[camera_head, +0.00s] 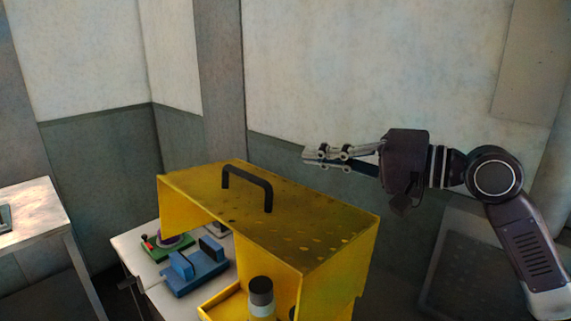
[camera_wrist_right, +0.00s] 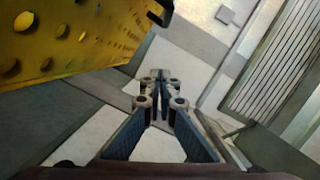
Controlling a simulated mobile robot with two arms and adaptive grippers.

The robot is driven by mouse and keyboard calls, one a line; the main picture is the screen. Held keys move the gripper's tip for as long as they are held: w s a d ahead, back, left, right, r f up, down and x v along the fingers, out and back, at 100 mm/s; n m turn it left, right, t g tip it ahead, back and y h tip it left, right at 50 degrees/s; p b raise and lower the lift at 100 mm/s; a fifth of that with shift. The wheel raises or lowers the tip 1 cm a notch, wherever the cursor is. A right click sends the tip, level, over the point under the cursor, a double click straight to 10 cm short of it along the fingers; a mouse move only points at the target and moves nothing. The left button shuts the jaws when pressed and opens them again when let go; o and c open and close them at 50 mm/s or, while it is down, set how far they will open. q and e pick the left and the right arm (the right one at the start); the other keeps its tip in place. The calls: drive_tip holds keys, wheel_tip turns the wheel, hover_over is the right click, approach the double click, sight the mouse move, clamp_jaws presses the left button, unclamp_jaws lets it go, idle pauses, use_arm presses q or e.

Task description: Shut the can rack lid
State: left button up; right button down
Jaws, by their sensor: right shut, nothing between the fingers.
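The yellow can rack (camera_head: 328,290) stands on the white table, with its open side towards the lower left. Its flat yellow top, which I take to be the lid (camera_head: 310,228), has small holes and a black bar handle (camera_head: 247,187). I cannot tell how far the lid is open. A dark-topped can (camera_head: 261,296) stands upright at the rack's open side. My right gripper (camera_head: 308,153) is shut and empty, above and beyond the lid, pointing left and apart from it. In the wrist view its fingers (camera_wrist_right: 157,82) meet, with the perforated yellow panel (camera_wrist_right: 75,35) at upper left. My left gripper is out of view.
A blue fixture (camera_head: 195,272) and a green fixture (camera_head: 168,246) sit on the white table (camera_head: 128,240) left of the rack. Another pale table (camera_head: 35,215) stands at far left. Walls close off the back; the air above the lid is clear.

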sight(254, 193)
drive_tip(key=shift+w+a, duration=0.1)
drive_tip(key=shift+a, duration=0.05)
drive_tip(key=a, duration=0.1)
drive_tip(key=a+p, duration=0.1)
drive_tip(key=w+a+p, duration=0.1)
drive_tip(key=a, duration=0.1)
drive_tip(key=shift+a+r, duration=0.1)
drive_tip(key=shift+r, duration=0.25)
drive_tip(key=p+x, duration=0.2)
drive_tip(key=x, duration=0.3)
drive_tip(key=shift+w+f+p, duration=0.2)
drive_tip(key=shift+w+p, duration=0.1)
drive_tip(key=shift+w, duration=0.1)
drive_tip(key=shift+s+a+f+p, duration=0.4)
drive_tip(key=shift+s+a, duration=0.1)
drive_tip(key=shift+a, duration=0.1)
drive_tip(key=shift+s+a+f+p, duration=0.4)
drive_tip(key=shift+s+a, duration=0.05)
drive_tip(key=shift+a, duration=0.1)
drive_tip(key=shift+s+a+f, duration=0.2)
drive_tip(key=shift+s+a, duration=0.05)
drive_tip(key=shift+s, duration=0.15)
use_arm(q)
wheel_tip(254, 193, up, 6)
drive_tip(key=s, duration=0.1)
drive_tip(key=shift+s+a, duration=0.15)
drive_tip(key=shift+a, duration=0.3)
use_arm(e)
drive_tip(key=shift+w+f, duration=0.15)
